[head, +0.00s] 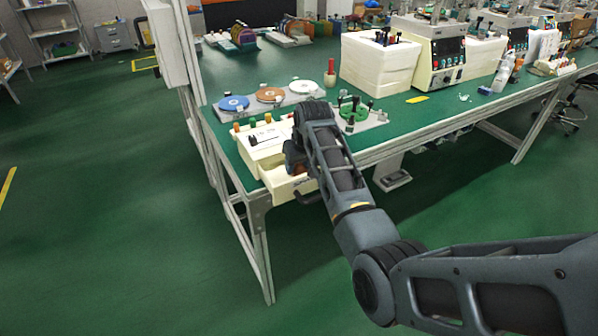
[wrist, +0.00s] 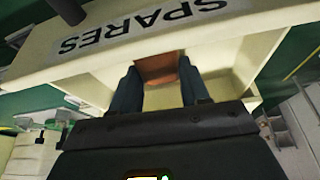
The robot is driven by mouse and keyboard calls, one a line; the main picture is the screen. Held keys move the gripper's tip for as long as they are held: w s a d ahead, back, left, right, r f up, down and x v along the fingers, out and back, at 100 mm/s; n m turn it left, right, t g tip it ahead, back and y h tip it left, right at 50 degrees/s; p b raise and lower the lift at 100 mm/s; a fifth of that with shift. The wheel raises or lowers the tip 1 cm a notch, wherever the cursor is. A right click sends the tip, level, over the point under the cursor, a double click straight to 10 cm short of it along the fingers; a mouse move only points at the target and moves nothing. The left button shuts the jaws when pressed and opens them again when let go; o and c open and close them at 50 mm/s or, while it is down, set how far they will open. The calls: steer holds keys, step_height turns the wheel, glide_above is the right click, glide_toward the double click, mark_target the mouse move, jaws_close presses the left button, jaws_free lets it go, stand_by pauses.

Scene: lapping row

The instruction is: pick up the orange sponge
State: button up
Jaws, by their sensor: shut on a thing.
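The orange sponge (wrist: 160,70) looks orange-brown in the wrist view and sits between my two fingers, inside an open cream drawer (wrist: 215,38) labelled SPARES. My gripper (wrist: 158,78) is shut on it, with one dark finger at each side. The sponge's lower part is hidden by the gripper body, and I cannot tell whether it touches the drawer floor. In the head view the drawer (head: 289,190) sticks out at the near corner of the green bench, and my arm covers most of the gripper and the sponge.
A cream drawer unit (head: 258,150) with coloured knobs stands on the green bench (head: 395,118). The floor left of the bench is clear.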

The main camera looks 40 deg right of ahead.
mark_target(300, 167)
steer(key=shift+r, duration=0.45)
step_height(300, 167, up, 4)
steer(key=shift+s+d+f, duration=0.1)
steer(key=shift+d+f, duration=0.05)
steer(key=shift+f, duration=0.1)
steer(key=s+d+r, duration=0.4)
steer(key=s+d, duration=0.1)
steer(key=s+d+r+b, duration=0.1)
steer(key=s+d+r, duration=0.1)
steer(key=s, duration=0.1)
steer(key=shift+s+d+r, duration=0.15)
steer(key=shift+d+r, duration=0.15)
steer(key=shift+d, duration=0.05)
steer(key=o, duration=0.4)
steer(key=c, duration=0.3)
